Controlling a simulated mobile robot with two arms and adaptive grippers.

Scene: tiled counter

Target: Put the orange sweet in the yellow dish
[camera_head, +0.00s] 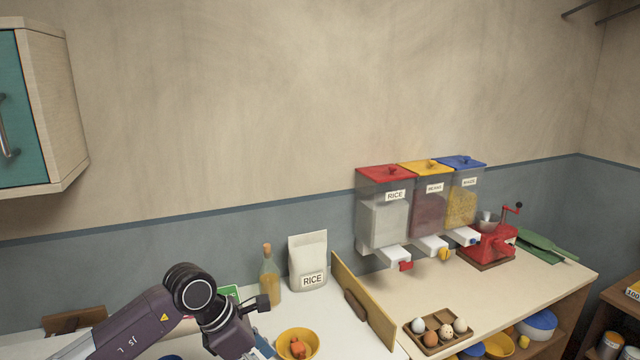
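The yellow dish (284,337) stands on the counter at the bottom centre of the head view, its front close to the lower picture edge. An orange lumpy thing, which looks like the orange sweet (297,348), lies inside the dish. My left gripper (262,346) is just left of the dish, pointing down. Its fingertips are mostly hidden or cut off by the picture edge, so I cannot tell whether it is open or shut. My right gripper is not in view.
A bottle (270,276) and a rice bag (308,262) stand behind the dish. A wooden divider (362,300) rises to its right. Beyond it are an egg tray (438,341), wall dispensers (384,215) and a red grinder (490,245). Counter right of the dish is clear.

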